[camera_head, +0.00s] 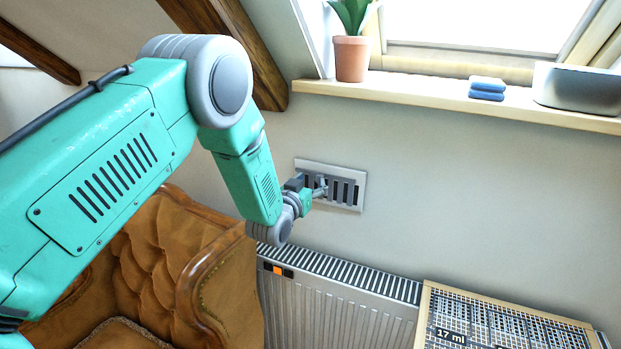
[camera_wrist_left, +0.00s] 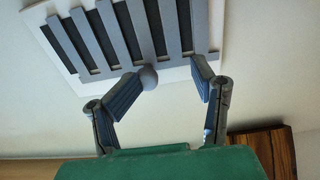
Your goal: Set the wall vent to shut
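The wall vent (camera_head: 357,190) is a pale rectangular plate with dark slots, set in the wall above the radiator. The wrist view shows the vent (camera_wrist_left: 108,45) close up, with grey slats and dark gaps between them. A round grey knob (camera_wrist_left: 148,78) sits at the vent's lower edge. My left gripper (camera_head: 318,187) is at the vent and hides its left part. In the wrist view, the left gripper (camera_wrist_left: 172,86) has its fingers apart, with the knob between them, close to the left fingertip. I cannot tell whether they touch. My right gripper is not in view.
A ribbed radiator (camera_head: 340,300) stands below the vent, with a brown tufted armchair (camera_head: 230,290) to its left. A wooden sill (camera_head: 440,97) above holds a potted plant (camera_head: 351,58), blue folded cloths (camera_head: 487,89) and a grey box (camera_head: 578,90). A gridded board (camera_head: 500,325) is at the lower right.

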